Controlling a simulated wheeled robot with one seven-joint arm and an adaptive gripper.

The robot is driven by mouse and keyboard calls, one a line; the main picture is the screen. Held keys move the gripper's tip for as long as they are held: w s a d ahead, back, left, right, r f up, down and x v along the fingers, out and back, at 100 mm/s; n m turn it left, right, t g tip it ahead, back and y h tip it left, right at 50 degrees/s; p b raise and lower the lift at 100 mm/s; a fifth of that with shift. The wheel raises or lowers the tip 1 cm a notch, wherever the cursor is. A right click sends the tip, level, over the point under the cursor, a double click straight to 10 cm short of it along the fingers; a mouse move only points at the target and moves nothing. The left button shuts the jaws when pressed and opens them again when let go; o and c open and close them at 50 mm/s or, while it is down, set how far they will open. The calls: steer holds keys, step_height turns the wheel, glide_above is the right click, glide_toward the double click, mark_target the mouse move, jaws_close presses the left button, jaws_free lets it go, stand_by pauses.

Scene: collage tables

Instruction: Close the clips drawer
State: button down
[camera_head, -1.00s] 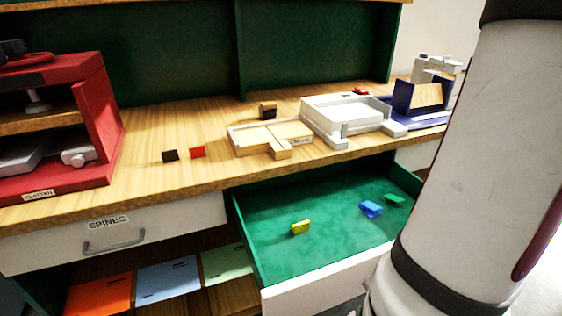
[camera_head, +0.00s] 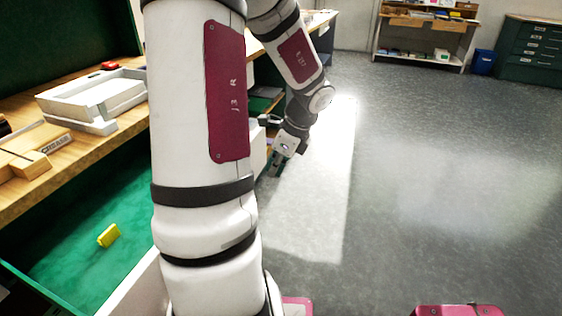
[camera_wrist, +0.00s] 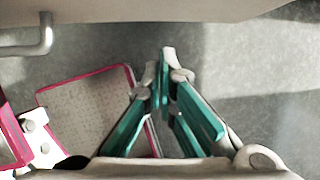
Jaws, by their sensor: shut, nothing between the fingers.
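The open drawer (camera_head: 75,262) has a green-lined inside and a white front. It stands pulled out below the table at the left of the head view, partly hidden behind my arm. A yellow clip (camera_head: 108,236) lies in it. No name label on this drawer is visible. My gripper (camera_head: 275,166) is beyond my arm in the head view, pointing down over the floor. In the wrist view my gripper (camera_wrist: 166,58) is shut and empty, its tips just short of a pale panel (camera_wrist: 170,10) with a grey handle (camera_wrist: 40,40), probably a drawer front.
A white tray (camera_head: 92,100) and wooden blocks (camera_head: 35,150) stand on the wooden tabletop (camera_head: 88,148). The grey floor (camera_head: 430,180) to the right is wide and clear. A shelf unit (camera_head: 425,38), a blue bin (camera_head: 483,62) and a green cabinet (camera_head: 530,60) stand far back.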

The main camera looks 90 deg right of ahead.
steer(key=shift+w+d+r, duration=0.1)
steer(key=shift+w+d, duration=0.15)
steer(key=shift+w, duration=0.55)
steer(key=shift+w+d+r, duration=0.1)
steer(key=shift+w+d, duration=0.1)
steer(key=shift+w, duration=0.55)
steer(key=w+d+p, duration=0.2)
steer(key=w+d, duration=0.1)
steer(key=w, duration=0.8)
steer(key=w+d+p, duration=0.3)
steer(key=w, duration=0.7)
steer(key=w+d+p, duration=0.2)
steer(key=w+d, duration=0.1)
steer(key=w, duration=0.8)
steer(key=shift+w+d+p, duration=0.15)
steer(key=shift+w+p, duration=0.15)
steer(key=shift+p, duration=0.1)
